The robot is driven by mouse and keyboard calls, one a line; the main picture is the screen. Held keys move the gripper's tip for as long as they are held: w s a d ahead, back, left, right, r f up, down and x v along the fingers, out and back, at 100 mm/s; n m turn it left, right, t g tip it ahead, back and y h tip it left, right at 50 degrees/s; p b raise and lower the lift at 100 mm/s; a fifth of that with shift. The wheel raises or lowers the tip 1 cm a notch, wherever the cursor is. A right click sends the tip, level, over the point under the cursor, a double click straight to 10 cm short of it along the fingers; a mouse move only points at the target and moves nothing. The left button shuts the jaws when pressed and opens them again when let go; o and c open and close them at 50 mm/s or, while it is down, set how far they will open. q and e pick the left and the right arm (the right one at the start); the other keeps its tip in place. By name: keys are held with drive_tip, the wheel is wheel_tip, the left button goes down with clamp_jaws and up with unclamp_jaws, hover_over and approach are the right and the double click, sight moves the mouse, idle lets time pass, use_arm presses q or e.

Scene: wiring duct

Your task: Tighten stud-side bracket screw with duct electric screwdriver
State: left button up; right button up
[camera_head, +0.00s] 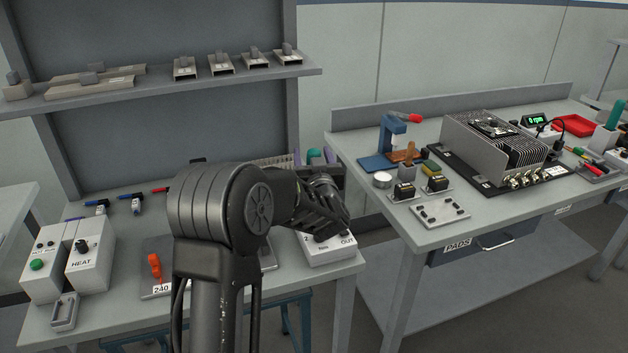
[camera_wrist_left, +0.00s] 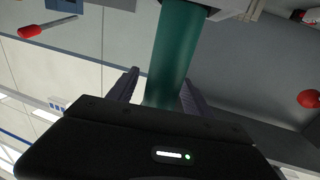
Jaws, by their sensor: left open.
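My left arm covers the middle of the head view, and my left gripper (camera_head: 328,207) is over the right end of the left bench. In the left wrist view the gripper (camera_wrist_left: 160,98) is open, with a thick teal-green handle (camera_wrist_left: 176,55) between its two dark fingers. The handle looks like a screwdriver's, but its tip is hidden. A teal piece (camera_head: 315,157) also shows just behind the gripper in the head view. I cannot make out the stud-side bracket screw. My right gripper is not in view.
A white box marked OUT (camera_head: 330,250) sits under the gripper. A HEAT box (camera_head: 88,262) stands at the left bench's left end. A shelf (camera_head: 160,92) above holds several metal channel pieces. The right bench (camera_head: 480,225) carries a finned heatsink (camera_head: 495,140) and a blue press (camera_head: 393,135).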

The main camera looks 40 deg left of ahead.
use_arm(q)
clamp_jaws()
idle(0.5)
idle(0.8)
